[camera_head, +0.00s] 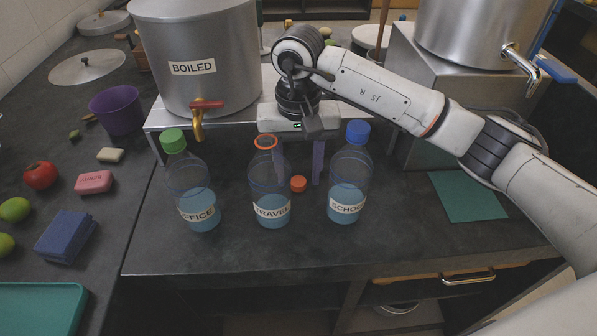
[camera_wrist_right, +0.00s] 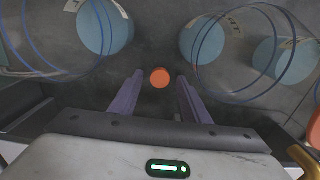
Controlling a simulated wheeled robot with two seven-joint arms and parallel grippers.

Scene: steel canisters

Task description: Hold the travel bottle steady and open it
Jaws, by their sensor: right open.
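The travel bottle (camera_head: 271,205) stands upright on the counter, clear with blue liquid and a "TRAVEL" label. Its mouth shows an orange rim and looks uncapped. An orange cap (camera_head: 298,184) lies on the counter between the travel and school bottles. My right gripper (camera_head: 299,180) is open, pointing down, its purple fingers on either side of the cap in the picture. In the right wrist view the cap (camera_wrist_right: 160,77) shows between the fingertips, apart from both. The travel bottle (camera_wrist_right: 203,40) is to the right there. My left gripper is not in view.
The office bottle (camera_head: 197,205) with a green cap and the school bottle (camera_head: 347,190) with a blue cap flank the travel bottle. Behind stands a steel canister (camera_head: 200,40) labelled "BOILED" with a tap. A green mat (camera_head: 465,197) lies right. The counter's front strip is clear.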

